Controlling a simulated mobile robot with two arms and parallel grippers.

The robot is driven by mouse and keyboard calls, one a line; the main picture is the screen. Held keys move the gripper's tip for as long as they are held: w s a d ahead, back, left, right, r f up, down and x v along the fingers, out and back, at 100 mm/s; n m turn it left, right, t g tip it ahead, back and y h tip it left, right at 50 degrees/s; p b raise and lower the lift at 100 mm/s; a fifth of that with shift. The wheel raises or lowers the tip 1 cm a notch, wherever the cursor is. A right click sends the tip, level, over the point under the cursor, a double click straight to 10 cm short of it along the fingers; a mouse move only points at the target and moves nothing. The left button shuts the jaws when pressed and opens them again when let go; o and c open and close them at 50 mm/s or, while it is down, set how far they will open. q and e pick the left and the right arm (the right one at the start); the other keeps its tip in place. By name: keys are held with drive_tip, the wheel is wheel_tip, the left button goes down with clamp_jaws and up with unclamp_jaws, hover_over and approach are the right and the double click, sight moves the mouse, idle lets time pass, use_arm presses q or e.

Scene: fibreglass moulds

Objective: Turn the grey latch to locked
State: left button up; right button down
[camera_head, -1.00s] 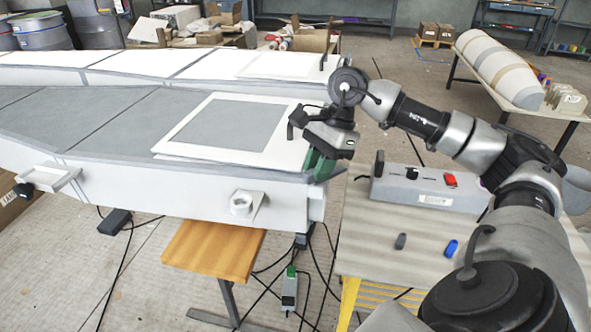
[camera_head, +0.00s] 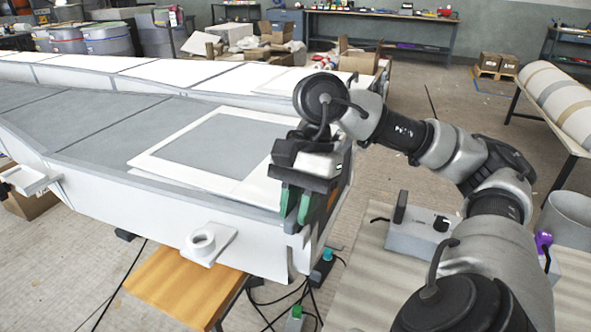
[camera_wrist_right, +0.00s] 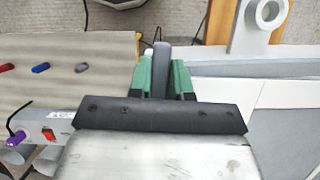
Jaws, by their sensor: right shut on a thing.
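My right gripper (camera_head: 296,220) points down at the right end of the long white mould (camera_head: 150,195), beside its near corner. It also shows in the right wrist view (camera_wrist_right: 163,75), where its green-padded fingers are shut on the upright grey latch (camera_wrist_right: 161,68). The latch's base is hidden behind the gripper, and I cannot tell its exact angle. In the head view the gripper and the mould's end hide the latch. My left gripper is not in view.
A bench to the right bears a grey control box (camera_head: 412,236); the wrist view shows its red switch (camera_wrist_right: 48,134). A white ring bracket (camera_head: 202,242) sticks out from the mould's front. A wooden stool (camera_head: 180,287) stands below, with cables on the floor.

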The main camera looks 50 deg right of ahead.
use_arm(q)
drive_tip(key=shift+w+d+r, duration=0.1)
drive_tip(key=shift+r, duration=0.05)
use_arm(e)
drive_tip(key=shift+n, duration=0.4)
drive_tip(key=c, duration=1)
unclamp_jaws()
drive_tip(key=shift+c, duration=0.2)
drive_tip(key=shift+w+d+r, duration=0.1)
drive_tip(key=shift+r, duration=0.25)
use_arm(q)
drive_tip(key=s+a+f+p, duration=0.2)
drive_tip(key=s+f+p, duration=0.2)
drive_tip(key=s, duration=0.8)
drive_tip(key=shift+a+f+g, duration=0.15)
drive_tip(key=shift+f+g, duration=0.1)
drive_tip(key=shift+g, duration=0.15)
use_arm(e)
drive_tip(key=v, duration=1)
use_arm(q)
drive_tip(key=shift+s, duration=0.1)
use_arm(e)
drive_tip(key=shift+w, duration=0.1)
